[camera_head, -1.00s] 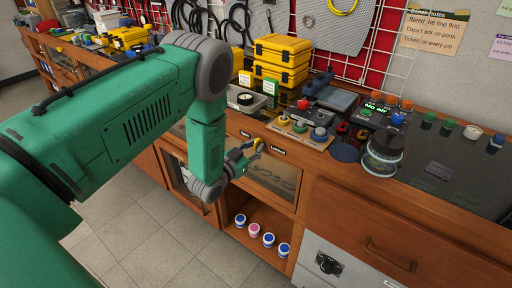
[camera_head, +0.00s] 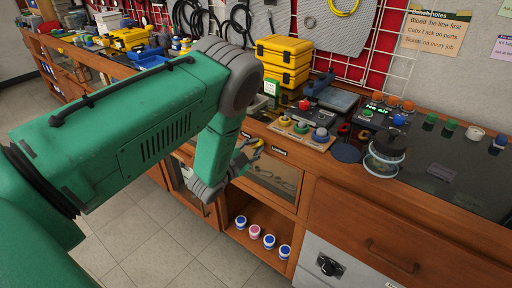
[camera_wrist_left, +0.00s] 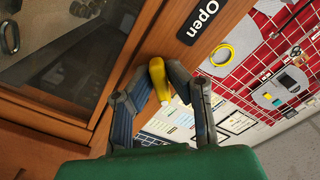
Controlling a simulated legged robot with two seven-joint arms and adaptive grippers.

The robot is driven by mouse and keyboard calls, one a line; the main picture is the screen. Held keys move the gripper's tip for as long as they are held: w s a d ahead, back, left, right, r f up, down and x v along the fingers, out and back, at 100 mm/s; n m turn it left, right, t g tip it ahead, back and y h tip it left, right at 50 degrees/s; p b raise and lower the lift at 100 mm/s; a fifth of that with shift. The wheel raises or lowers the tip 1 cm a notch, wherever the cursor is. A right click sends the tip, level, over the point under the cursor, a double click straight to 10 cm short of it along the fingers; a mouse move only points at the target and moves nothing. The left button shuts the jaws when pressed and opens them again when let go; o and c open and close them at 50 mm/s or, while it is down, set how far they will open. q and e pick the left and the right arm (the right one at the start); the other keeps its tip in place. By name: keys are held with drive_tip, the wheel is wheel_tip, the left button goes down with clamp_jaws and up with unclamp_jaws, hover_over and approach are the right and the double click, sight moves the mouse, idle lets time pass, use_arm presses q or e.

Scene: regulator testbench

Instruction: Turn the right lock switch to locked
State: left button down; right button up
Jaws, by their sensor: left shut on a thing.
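The yellow lock switch (camera_head: 258,146) sits on the wooden front rail of the bench, between two black labels. In the left wrist view the switch handle (camera_wrist_left: 158,80) stands between the fingertips. My left gripper (camera_head: 248,153) is shut on it; the gripper also shows in the left wrist view (camera_wrist_left: 156,85). The "Locked" label (camera_head: 279,152) is to the right of the switch in the head view. The "Open" label (camera_wrist_left: 202,20) reads clearly in the left wrist view. The base of the switch is partly hidden by the fingers. My right gripper is not in view.
A glass-fronted cabinet door (camera_head: 272,179) lies just below the rail. Pots stand on an open shelf (camera_head: 262,224) under it.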

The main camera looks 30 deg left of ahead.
use_arm(q)
drive_tip(key=shift+w+r, duration=0.15)
drive_tip(key=shift+r, duration=0.1)
drive_tip(key=c, duration=1.6)
unclamp_jaws()
drive_tip(key=shift+d+f, duration=0.1)
drive_tip(key=shift+f, duration=0.1)
drive_tip(key=s, duration=0.8)
drive_tip(key=s+a, duration=0.1)
drive_tip(key=s, duration=0.3)
